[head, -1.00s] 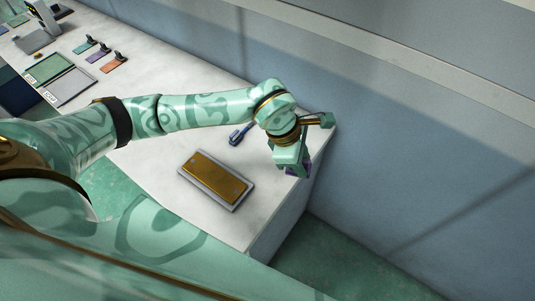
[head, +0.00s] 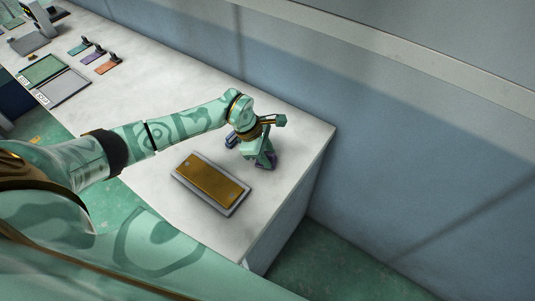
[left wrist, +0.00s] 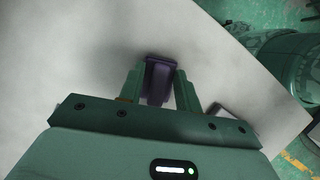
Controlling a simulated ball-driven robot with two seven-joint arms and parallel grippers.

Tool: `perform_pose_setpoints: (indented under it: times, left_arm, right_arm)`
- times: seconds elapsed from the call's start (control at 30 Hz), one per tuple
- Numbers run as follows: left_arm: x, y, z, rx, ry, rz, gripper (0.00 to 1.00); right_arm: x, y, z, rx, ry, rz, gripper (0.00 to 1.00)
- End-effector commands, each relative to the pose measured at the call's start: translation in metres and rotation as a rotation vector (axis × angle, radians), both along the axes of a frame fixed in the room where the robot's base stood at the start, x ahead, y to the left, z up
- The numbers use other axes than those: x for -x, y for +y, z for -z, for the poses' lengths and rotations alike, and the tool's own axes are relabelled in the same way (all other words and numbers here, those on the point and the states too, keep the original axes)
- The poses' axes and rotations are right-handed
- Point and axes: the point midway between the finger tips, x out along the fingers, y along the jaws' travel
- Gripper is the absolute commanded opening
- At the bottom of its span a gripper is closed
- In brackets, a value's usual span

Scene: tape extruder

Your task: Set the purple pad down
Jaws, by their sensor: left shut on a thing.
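My left gripper (head: 264,161) is shut on the purple pad (left wrist: 158,74). In the left wrist view the dark purple pad shows between the two green fingers, its far end sticking out past the tips. In the head view only a small dark bit of the pad (head: 273,159) shows beside the fingers; the gripper hides the rest. The gripper is low over the white table, right of the gold plate. I cannot tell whether the pad touches the table. My right gripper is not in view.
A gold plate on a grey base (head: 213,181) lies left of the gripper. A blue object (head: 231,140) lies just behind, partly hidden. Pads with dark handles (head: 90,55) and flat trays (head: 63,87) stand far left. The table (head: 300,135) is bare toward its right edge.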

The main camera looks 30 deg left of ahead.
Motion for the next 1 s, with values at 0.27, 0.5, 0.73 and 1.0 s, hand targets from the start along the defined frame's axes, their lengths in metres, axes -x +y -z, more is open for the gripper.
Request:
perform_pose_setpoints:
  times: [0.27,0.5,0.73,1.0]
  left_arm:
    - [0.000,0.000,0.001,0.000,-0.001,0.001,0.00]
    - [0.000,0.000,0.001,0.000,-0.001,0.001,0.56]
    - [0.000,0.001,-0.004,-0.001,-0.002,0.000,0.56]
    - [0.007,0.021,-0.056,-0.003,-0.007,0.001,0.56]
  right_arm:
    - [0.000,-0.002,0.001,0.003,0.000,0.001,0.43]
    - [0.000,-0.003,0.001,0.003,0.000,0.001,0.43]
    - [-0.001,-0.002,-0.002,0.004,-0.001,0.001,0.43]
    - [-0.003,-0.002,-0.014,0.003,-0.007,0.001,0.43]
